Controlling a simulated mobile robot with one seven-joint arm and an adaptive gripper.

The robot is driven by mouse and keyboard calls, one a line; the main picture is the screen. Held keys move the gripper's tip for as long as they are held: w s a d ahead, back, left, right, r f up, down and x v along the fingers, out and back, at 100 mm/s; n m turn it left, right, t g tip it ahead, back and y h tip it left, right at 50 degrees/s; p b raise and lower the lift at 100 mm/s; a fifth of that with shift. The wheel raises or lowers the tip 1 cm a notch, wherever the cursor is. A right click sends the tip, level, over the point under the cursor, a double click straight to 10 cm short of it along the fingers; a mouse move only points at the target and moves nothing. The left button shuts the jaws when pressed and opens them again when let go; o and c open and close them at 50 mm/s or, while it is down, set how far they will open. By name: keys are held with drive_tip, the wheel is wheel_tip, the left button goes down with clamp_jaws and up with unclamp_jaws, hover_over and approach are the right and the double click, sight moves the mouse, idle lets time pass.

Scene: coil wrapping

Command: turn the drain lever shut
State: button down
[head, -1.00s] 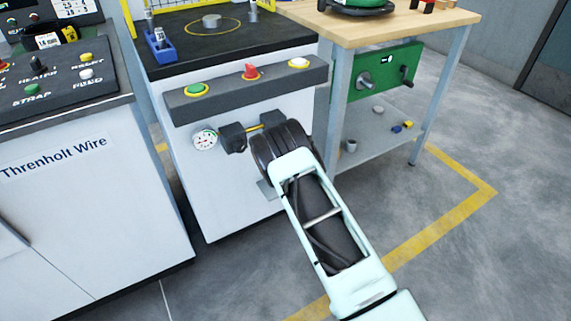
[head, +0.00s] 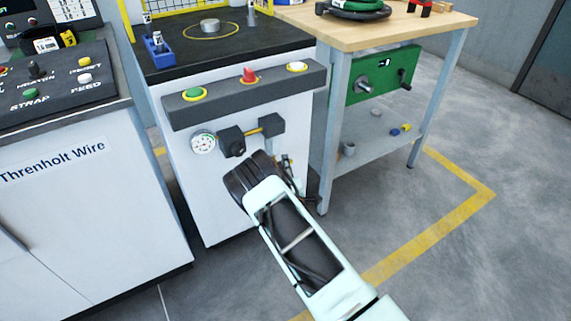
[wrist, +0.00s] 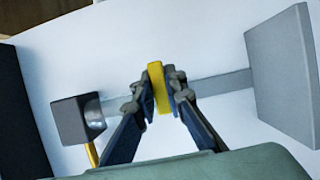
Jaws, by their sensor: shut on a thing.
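My gripper (wrist: 162,92) is shut on a yellow lever handle (wrist: 156,74), with one finger on each side of it in the wrist view. I take this to be the drain lever. A grey bar (wrist: 222,84) runs behind it, between a dark block with a round silver fitting (wrist: 80,119) and a flat grey plate (wrist: 282,75). In the head view my arm reaches the lower front of the white machine (head: 208,200). My wrist covers the lever there, so its angle cannot be told from that view.
Above my wrist, a gauge (head: 203,142) and two black blocks joined by a yellow rod (head: 253,131) are on the machine front. A button panel (head: 245,92) juts out above. A wooden-topped bench (head: 420,28) stands right. The floor in front is clear.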

drive_tip(key=shift+d, duration=0.1)
drive_tip(key=c, duration=2)
unclamp_jaws()
drive_tip(key=shift+o, duration=0.2)
drive_tip(key=shift+s, duration=0.1)
drive_tip(key=v, duration=1.1)
drive_tip(key=shift+s, duration=0.4)
